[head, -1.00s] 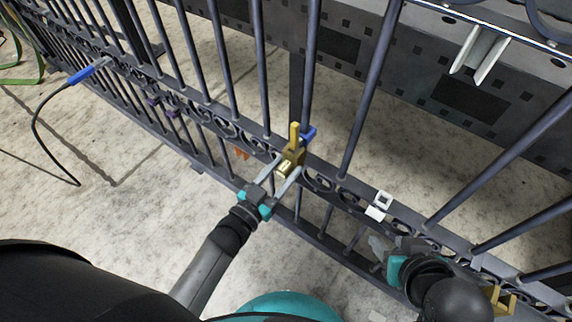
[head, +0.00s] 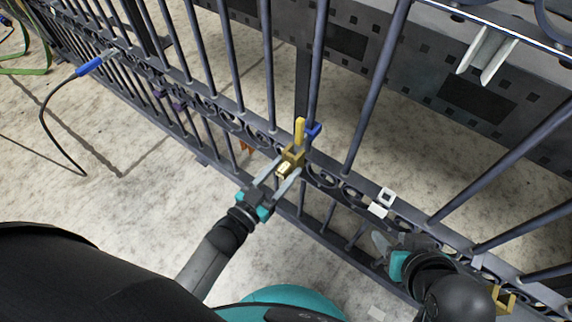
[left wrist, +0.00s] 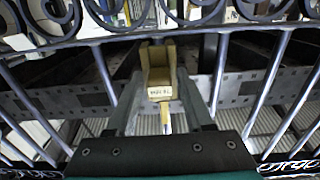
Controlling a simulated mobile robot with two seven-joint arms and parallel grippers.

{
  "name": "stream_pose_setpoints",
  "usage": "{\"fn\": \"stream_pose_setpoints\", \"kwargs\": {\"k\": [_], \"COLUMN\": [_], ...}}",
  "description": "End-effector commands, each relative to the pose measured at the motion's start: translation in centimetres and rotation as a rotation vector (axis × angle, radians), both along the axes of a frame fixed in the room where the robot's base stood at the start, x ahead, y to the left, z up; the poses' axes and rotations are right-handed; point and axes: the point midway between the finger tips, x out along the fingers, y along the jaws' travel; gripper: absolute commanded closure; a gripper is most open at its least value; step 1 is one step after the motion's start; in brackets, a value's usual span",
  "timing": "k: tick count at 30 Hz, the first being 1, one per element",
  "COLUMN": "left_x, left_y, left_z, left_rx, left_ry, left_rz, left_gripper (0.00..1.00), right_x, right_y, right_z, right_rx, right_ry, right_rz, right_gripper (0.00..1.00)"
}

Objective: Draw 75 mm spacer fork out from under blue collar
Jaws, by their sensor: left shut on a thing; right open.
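The yellow spacer fork (head: 290,163) is at the gate's scroll band, with an upright yellow tab beside the blue collar (head: 314,131) on a bar. My left gripper (head: 285,170) is shut on the fork's near block, one finger on each side. In the left wrist view the fork (left wrist: 159,65) shows as a yellow channel with a small, unreadable label, between the fingers of my left gripper (left wrist: 162,105). The collar cannot be made out there. Whether the fork still touches the collar I cannot tell. My right gripper (head: 381,248) is open and empty, low by the gate at right.
The dark gate (head: 232,120) with upright bars and scrolls crosses the view. A white clip (head: 385,197) and a yellow bracket (head: 503,300) sit on it at right. A blue-handled cable tool (head: 90,66) is at left. The floor on my side is largely clear.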

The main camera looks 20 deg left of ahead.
Motion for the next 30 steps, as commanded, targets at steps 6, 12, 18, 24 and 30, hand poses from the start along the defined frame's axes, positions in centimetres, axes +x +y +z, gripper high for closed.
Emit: {"fn": "stream_pose_setpoints", "kwargs": {"k": [6, 12, 18, 24, 30], "left_x": [-1.2, -2.4, -3.5, -4.6, -5.7], "left_y": [0.5, 0.9, 1.3, 1.7, 2.1], "left_z": [0.2, 0.2, 0.2, 0.2, 0.2], "left_rx": [0.000, 0.000, 0.000, 0.001, -0.001], "left_ry": [-0.003, -0.003, -0.003, -0.004, -0.003], "left_rz": [0.000, 0.000, 0.001, 0.000, 0.001], "left_gripper": [1.00, 1.00, 1.00, 1.00, 1.00], "right_x": [0.0, 0.0, 0.0, 0.0, 0.0], "right_y": [0.0, 0.0, 0.0, 0.0, 0.0], "right_z": [0.5, 0.8, 1.1, 1.4, 1.7], "right_rx": [0.000, 0.000, 0.000, 0.000, 0.000], "right_ry": [0.000, 0.000, 0.000, 0.000, 0.000], "right_rz": [0.000, 0.000, 0.000, 0.000, 0.000], "right_gripper": [0.50, 0.50, 0.50, 0.50, 0.50]}}
